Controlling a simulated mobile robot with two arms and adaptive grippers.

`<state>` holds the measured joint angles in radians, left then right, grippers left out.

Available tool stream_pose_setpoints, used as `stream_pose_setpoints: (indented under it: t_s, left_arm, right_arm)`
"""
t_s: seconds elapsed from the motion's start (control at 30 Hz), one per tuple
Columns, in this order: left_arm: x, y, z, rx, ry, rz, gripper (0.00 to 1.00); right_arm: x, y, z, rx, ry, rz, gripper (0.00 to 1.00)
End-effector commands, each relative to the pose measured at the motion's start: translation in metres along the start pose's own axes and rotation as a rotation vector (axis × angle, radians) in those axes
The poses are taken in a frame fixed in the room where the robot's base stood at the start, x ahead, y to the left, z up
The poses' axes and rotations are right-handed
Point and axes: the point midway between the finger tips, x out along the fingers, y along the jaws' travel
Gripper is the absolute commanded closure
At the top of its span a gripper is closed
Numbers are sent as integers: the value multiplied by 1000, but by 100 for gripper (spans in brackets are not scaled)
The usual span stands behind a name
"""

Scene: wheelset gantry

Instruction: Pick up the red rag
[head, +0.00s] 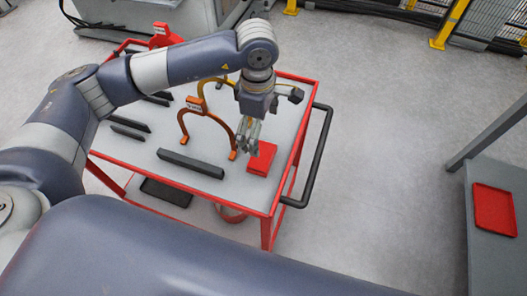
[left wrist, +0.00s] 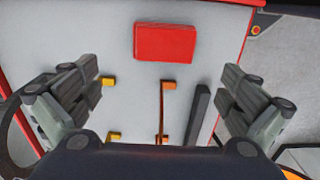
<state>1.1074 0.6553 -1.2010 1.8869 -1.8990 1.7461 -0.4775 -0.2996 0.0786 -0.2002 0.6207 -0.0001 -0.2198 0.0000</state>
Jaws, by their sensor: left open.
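The red rag (head: 262,158) is a folded flat rectangle on the grey top of the red cart, near its right edge by the black handle. In the left wrist view the red rag (left wrist: 165,43) lies ahead of the fingers, at the upper middle. My left gripper (head: 248,140) points down just left of the rag in the head view, above the cart top. In the left wrist view my left gripper (left wrist: 160,100) has its fingers wide apart with nothing between them. It is apart from the rag. My right gripper is in neither view.
The cart top (head: 215,140) also holds black bars (head: 190,164) and orange arched gauges (head: 205,105) close to the gripper. A black handle (head: 318,160) runs along the cart's right side. A red tray (head: 494,209) lies on a grey table at right. Open floor lies between.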

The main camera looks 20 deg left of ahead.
Motion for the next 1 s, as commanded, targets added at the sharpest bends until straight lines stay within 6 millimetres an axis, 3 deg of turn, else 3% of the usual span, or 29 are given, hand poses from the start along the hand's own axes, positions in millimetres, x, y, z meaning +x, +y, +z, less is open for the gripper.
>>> stream_pose_setpoints:
  t_s: [0.23,0.53,0.73,1.0]
  left_arm:
    - [37,-2,0,0,4,-6,0]
    - [62,-3,4,0,2,-7,0]
    - [93,-4,9,-1,2,-7,0]
    - [105,-3,9,0,1,-3,0]
  right_arm:
    - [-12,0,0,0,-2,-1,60]
    - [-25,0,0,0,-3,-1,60]
    - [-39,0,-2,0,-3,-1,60]
    - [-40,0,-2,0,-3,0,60]
